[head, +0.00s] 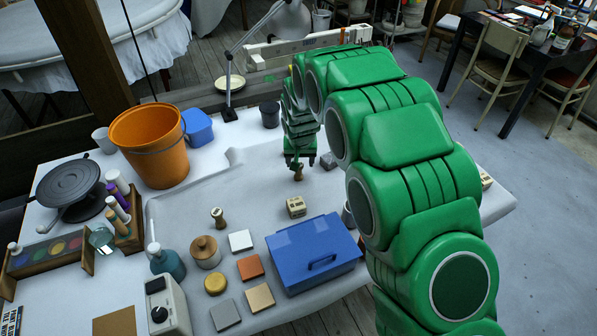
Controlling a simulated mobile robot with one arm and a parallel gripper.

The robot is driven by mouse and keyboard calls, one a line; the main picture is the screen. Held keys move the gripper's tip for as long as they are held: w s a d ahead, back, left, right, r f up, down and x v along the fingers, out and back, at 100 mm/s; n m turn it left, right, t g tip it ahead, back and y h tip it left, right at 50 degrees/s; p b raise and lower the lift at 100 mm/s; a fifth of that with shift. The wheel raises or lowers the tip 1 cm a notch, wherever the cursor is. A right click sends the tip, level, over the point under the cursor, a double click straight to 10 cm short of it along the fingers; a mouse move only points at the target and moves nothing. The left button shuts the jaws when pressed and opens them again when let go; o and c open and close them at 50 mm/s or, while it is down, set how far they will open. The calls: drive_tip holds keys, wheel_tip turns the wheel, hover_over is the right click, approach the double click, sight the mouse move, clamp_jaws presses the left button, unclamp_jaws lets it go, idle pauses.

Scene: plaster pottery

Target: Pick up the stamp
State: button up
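My gripper (299,163) points down over the far middle of the white table. A small brown, stamp-like piece (298,173) shows right at its fingertips. It looks upright, and I cannot tell whether the fingers are closed on it or only around it. A second small piece with a wooden handle and dark top (218,218), also stamp-like, stands on the table to the left, clear of my gripper. I cannot tell for certain which of the two is the stamp.
A beige block (296,207) and a blue lidded box (313,253) lie nearer than my gripper. A grey piece (328,161) sits close to its right. A dark cup (270,115), lamp (229,100) and orange bucket (152,146) stand behind and left. Coloured tiles (250,267) lie in front.

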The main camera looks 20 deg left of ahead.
drive_tip(key=f, duration=0.3)
drive_tip(key=shift+s+a+f, duration=0.1)
drive_tip(key=shift+a+f, duration=0.15)
drive_tip(key=shift+f, duration=0.05)
drive_tip(key=shift+x, duration=0.85)
drive_tip(key=c, duration=1)
drive_tip(key=shift+r, duration=0.1)
drive_tip(key=shift+r, duration=0.55)
drive_tip(key=s+d+r, duration=0.2)
drive_tip(key=s+r, duration=0.2)
drive_tip(key=s+d+r, duration=0.3)
drive_tip(key=r, duration=0.1)
drive_tip(key=s+d+r, duration=0.2)
drive_tip(key=s+r, duration=0.1)
drive_tip(key=s, duration=0.1)
drive_tip(key=shift+s+d+r, duration=0.3)
drive_tip(key=shift+d+r, duration=0.1)
